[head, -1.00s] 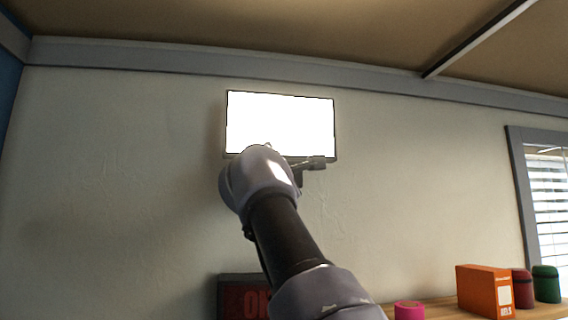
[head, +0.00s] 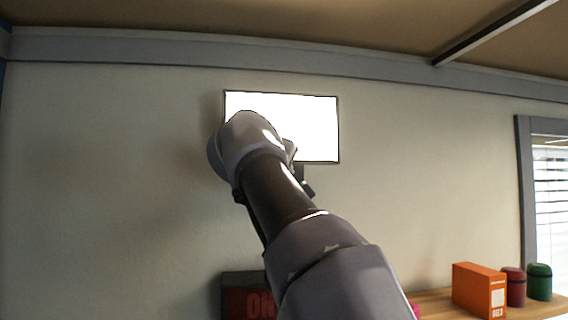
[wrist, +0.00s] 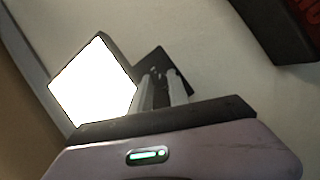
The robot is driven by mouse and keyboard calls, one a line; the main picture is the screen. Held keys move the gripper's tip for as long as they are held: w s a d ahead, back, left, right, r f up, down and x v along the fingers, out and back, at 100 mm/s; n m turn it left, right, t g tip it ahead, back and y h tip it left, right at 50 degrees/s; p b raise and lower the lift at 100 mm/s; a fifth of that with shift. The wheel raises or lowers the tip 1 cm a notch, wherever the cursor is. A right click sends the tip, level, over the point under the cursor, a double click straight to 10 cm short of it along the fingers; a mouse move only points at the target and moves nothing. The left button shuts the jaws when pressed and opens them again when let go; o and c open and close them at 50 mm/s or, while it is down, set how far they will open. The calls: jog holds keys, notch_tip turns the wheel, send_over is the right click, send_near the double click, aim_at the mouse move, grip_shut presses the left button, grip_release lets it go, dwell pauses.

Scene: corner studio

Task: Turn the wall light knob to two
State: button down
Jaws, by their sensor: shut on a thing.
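The wall light is a bright white panel in a thin dark frame (head: 315,125), high on the wall in the head view. It also shows at the left in the wrist view (wrist: 95,85). My gripper (wrist: 163,82) has its two pale fingers at a dark square plate (wrist: 158,60) beside the lit panel. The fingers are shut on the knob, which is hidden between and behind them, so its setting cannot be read. In the head view my arm covers the panel's lower left and most of the gripper.
Below, a shelf (head: 435,301) holds an orange box (head: 478,290), a dark red canister (head: 514,287) and a green canister (head: 539,281). A dark sign with red letters (head: 247,297) is at the lower middle. A window (head: 549,195) is at the right. The wall around the light is clear.

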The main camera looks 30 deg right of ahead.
jog(key=shift+s+d+r+m+y+p, duration=0.1)
jog(key=shift+r+m+y+p, duration=0.05)
jog(key=shift+m+y+p, duration=0.8)
jog(key=shift+w+d+r+m+y+p, duration=0.15)
jog(key=shift+m+y+p, duration=0.35)
jog(key=shift+m+p, duration=0.75)
jog(key=shift+s+a+r+m+y+p, duration=0.1)
jog(key=shift+s+r+m+y+p, duration=0.1)
jog(key=shift+m+y+p, duration=0.9)
jog(key=shift+m+h, duration=0.25)
jog(key=shift+m, duration=0.15)
jog(key=c, duration=1.4)
grip_release()
jog(key=shift+o, duration=0.7)
jog(key=shift+w+d+f, duration=0.1)
jog(key=shift+w+f, duration=0.05)
jog(key=shift+w, duration=0.05)
